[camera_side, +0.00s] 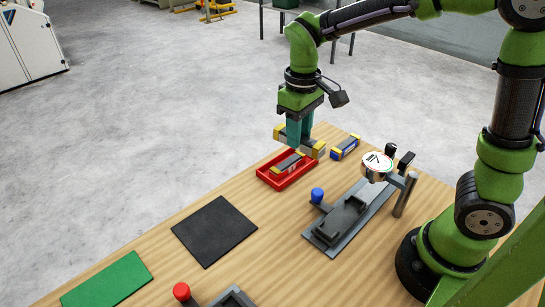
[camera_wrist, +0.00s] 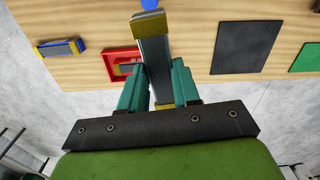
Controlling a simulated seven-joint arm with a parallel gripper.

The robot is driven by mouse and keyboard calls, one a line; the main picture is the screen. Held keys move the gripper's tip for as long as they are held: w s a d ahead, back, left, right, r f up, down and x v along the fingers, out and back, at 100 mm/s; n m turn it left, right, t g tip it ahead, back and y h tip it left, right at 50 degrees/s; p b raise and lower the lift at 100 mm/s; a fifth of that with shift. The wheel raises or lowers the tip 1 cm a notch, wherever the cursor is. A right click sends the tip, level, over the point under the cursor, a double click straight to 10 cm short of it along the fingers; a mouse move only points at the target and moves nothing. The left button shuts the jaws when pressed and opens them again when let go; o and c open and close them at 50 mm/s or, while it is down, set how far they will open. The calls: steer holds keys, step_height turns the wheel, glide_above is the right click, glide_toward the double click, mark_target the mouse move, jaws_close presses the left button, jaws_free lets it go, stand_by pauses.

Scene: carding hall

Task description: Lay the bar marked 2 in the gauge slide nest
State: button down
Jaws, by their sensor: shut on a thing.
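My gripper (camera_side: 299,140) is shut on a grey bar with yellow ends (camera_side: 318,150), held above the red tray. In the wrist view the fingers (camera_wrist: 160,72) grip the held bar (camera_wrist: 153,48) across its sides, and its length runs away from the palm. No number on it is readable. The gauge slide (camera_side: 345,222) lies on the bench to the right and nearer the side camera. Its dark nest (camera_side: 343,217) looks empty. A dial gauge (camera_side: 377,166) stands at its far end and a blue knob (camera_side: 317,195) at its left.
The red tray (camera_side: 263,172) holds another bar (camera_side: 287,162). A blue-sided bar with yellow ends (camera_side: 345,148) lies behind, near the bench edge. A black mat (camera_side: 213,231), green mat (camera_side: 108,281) and red knob (camera_side: 181,291) are to the left. Bare wood lies between tray and slide.

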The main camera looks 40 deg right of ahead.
steer(key=w+d+r+m, duration=0.1)
steer(key=w+d+r, duration=0.1)
steer(key=d, duration=0.3)
steer(key=s+a+f+m, duration=0.4)
steer(key=a+m, duration=0.1)
steer(key=s+a+f+m, duration=0.4)
steer(key=s+a+m, duration=0.1)
steer(key=a, duration=0.1)
steer(key=s+a+f+m, duration=0.4)
steer(key=a+m, duration=0.1)
steer(key=shift+s+a+f, duration=0.15)
steer(key=shift+a+f, duration=0.05)
steer(key=shift+f, duration=0.15)
steer(key=m, duration=0.3)
steer(key=shift+w, duration=0.2)
